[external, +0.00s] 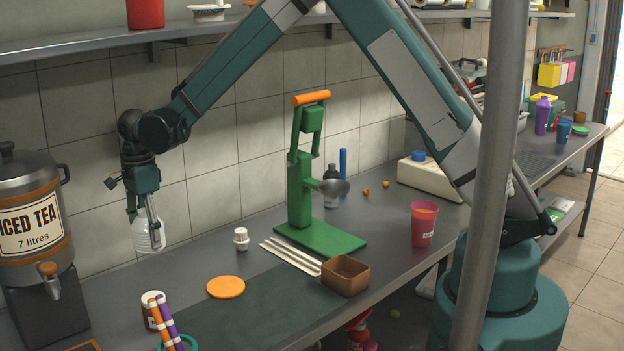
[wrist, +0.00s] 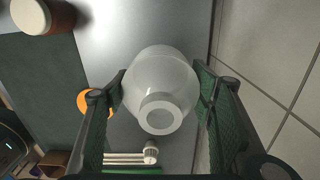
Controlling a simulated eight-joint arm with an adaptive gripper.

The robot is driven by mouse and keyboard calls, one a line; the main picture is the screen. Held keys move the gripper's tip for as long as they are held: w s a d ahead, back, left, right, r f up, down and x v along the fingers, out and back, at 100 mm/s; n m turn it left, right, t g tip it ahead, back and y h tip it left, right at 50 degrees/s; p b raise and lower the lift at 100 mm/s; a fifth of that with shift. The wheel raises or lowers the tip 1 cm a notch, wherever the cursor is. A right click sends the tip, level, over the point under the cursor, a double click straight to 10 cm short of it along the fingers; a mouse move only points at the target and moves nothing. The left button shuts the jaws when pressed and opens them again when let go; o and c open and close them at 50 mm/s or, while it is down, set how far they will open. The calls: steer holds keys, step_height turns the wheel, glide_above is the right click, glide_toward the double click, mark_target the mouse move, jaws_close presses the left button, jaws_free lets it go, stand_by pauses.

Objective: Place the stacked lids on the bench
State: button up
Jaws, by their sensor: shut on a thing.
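The stacked lids (external: 148,237) are a whitish, ribbed, translucent dome stack. My gripper (external: 146,217) is shut on them and holds them upright above the left part of the grey bench (external: 190,262), near the tiled wall. In the wrist view the lids (wrist: 160,88) sit between the two green-padded fingers of my gripper (wrist: 160,80), with a round opening facing the camera. The exact gap to the bench is hard to judge.
An orange disc (external: 226,287), a small white bottle (external: 241,239) and a green press (external: 312,190) stand to the right. The iced tea dispenser (external: 35,220) is at left. A shelf (external: 90,47) runs above.

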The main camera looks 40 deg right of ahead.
steer(key=shift+d+r, duration=0.1)
